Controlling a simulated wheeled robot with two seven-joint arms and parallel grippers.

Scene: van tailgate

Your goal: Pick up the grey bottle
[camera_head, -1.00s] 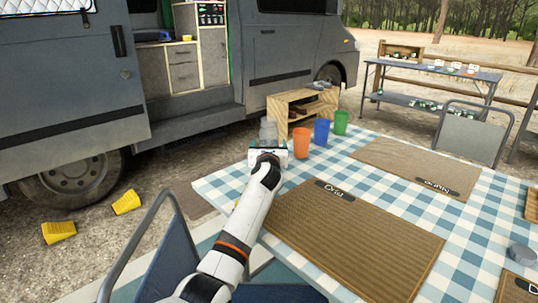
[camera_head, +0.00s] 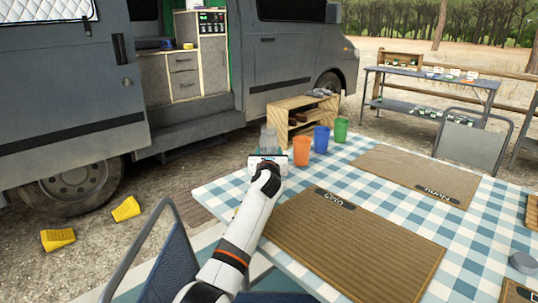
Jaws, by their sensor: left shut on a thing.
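The grey bottle (camera_head: 268,139) is translucent and stands out just beyond my left gripper, at the far left corner of the checked table. My left gripper (camera_head: 267,157) is shut on it. The gripper's body hides the bottle's lower part and the fingertips, so I cannot tell whether the bottle touches the table. My right gripper is not in view.
Orange (camera_head: 302,151), blue (camera_head: 321,139) and green (camera_head: 341,129) cups stand in a row right of the bottle. A wooden shelf box (camera_head: 292,106) is behind them. Brown placemats (camera_head: 355,246) lie on the table (camera_head: 230,190). A folding chair (camera_head: 165,262) is at the near left.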

